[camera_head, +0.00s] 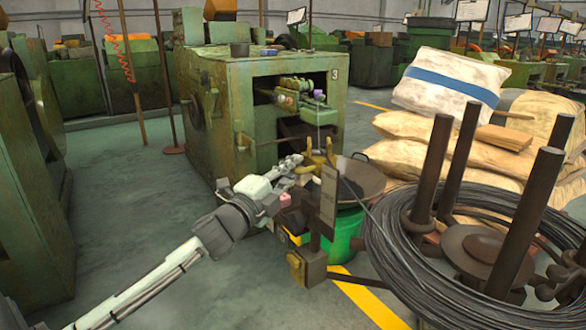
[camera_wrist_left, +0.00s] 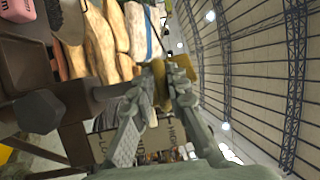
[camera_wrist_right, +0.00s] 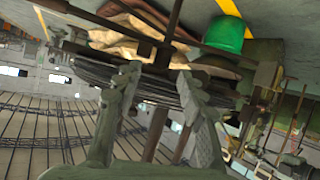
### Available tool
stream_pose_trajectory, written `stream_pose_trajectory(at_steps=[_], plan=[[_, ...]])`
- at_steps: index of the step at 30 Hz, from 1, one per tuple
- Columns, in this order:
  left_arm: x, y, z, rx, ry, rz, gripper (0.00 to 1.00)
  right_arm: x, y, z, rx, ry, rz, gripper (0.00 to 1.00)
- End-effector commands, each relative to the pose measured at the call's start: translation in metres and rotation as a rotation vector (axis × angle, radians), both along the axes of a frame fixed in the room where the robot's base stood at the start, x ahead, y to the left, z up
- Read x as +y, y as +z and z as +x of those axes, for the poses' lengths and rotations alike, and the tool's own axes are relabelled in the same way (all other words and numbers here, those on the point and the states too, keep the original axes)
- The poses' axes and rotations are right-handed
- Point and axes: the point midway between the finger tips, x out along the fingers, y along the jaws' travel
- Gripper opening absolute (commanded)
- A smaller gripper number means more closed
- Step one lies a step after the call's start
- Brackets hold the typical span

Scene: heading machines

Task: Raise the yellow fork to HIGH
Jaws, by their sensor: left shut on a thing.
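The yellow fork (camera_head: 330,150) stands in front of the green machine, beside the dark pan, with its prongs upward. My left gripper (camera_head: 300,163) reaches it from the left. In the left wrist view the fingertips are closed around a yellow part of the fork (camera_wrist_left: 160,84), and another yellow part (camera_wrist_left: 184,66) shows just beyond. A label plate (camera_head: 328,196) stands in front of the fork; in the left wrist view this plate (camera_wrist_left: 160,137) shows lettering behind the fingers. My right gripper (camera_wrist_right: 158,84) is open and empty in its own wrist view, and out of the head view.
A green machine (camera_head: 270,115) stands behind the fork. A dark pan (camera_head: 365,178) and green bucket (camera_head: 345,238) are just right of it. A wire coil (camera_head: 392,262) on a stand with upright posts fills the lower right. Sacks (camera_head: 425,140) lie behind. The left floor is clear.

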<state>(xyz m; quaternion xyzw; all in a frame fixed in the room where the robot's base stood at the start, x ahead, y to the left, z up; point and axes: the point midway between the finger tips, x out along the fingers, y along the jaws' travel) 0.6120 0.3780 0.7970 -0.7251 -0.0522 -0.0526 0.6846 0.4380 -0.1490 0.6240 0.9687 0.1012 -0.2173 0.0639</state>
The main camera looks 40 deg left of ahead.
Motion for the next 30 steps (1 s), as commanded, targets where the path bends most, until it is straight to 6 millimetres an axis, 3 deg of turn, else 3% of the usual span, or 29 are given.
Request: stream_pose_trajectory(at_steps=[1,9,16,21,30], plan=[[0.001,0.011,0.000,-0.011,0.001,0.006,0.00,-0.009,-0.007,-0.005,0.057,-0.016,-0.024,0.40],[0.001,0.023,0.000,-0.011,0.001,0.006,0.00,-0.059,-0.054,-0.048,0.368,-0.107,-0.138,0.40],[0.001,0.031,0.000,-0.010,0.001,0.006,0.00,-0.096,-0.077,-0.092,0.599,-0.183,-0.211,0.40],[0.001,0.034,0.000,-0.013,0.002,0.007,0.00,-0.109,-0.083,-0.110,0.681,-0.211,-0.233,0.40],[0.001,0.037,0.000,-0.017,0.000,0.008,0.00,-0.110,-0.084,-0.112,0.689,-0.214,-0.235,0.40]])
